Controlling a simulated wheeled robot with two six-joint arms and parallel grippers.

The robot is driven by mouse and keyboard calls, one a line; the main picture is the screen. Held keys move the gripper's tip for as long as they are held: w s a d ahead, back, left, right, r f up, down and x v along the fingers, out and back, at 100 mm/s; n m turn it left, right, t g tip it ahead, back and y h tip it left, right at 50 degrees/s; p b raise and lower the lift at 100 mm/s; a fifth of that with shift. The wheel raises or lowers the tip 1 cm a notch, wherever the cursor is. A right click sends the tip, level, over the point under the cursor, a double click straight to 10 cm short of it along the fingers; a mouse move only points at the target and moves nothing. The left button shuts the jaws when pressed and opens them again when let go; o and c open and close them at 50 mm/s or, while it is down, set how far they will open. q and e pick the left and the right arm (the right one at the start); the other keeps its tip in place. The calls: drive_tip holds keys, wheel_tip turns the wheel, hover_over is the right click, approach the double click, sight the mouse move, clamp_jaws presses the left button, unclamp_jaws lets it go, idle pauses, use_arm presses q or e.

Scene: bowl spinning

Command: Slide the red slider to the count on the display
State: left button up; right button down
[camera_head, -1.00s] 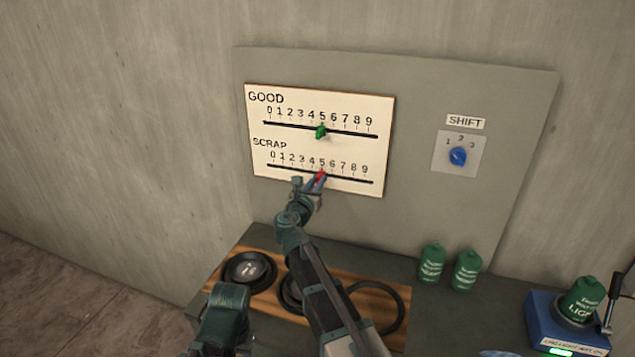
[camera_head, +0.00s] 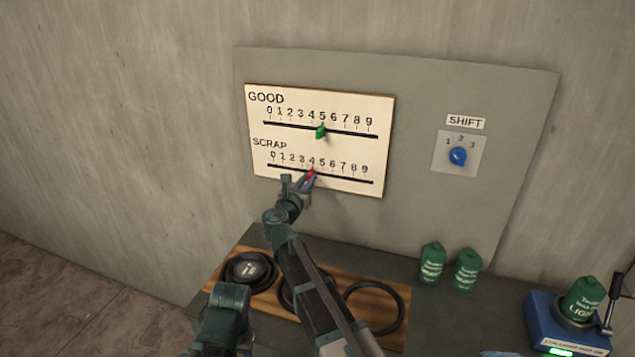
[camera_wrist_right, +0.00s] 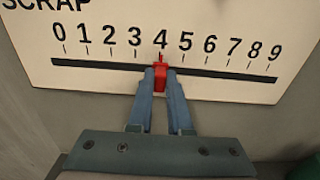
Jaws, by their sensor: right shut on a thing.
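The red slider (camera_head: 311,173) sits on the lower SCRAP track of the white scale board (camera_head: 350,104). In the right wrist view the red slider (camera_wrist_right: 161,80) stands at the 4 mark, its pointer just under that number. My right gripper (camera_head: 307,178) is shut on it, with one blue-grey finger on each side; the fingers show from behind in the right wrist view (camera_wrist_right: 160,98). The green slider (camera_head: 320,131) on the GOOD track stands at about 5. My left gripper is not visible; only part of that arm shows.
A blue SHIFT knob (camera_head: 457,156) is on the panel to the right. Below, a wooden board (camera_head: 270,302) holds round black pieces. Two green canisters (camera_head: 432,263) stand on the bench, and another sits on a blue device (camera_head: 548,324) with a green light.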

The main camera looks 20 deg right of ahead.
sight(293, 169)
drive_tip(key=w+a, duration=0.1)
drive_tip(key=a, duration=0.1)
drive_tip(key=w+a, duration=0.3)
drive_tip(key=shift+a, duration=0.3)
drive_tip(key=shift+s, duration=0.1)
drive_tip(key=c, duration=0.8)
unclamp_jaws()
drive_tip(key=shift+c, duration=0.2)
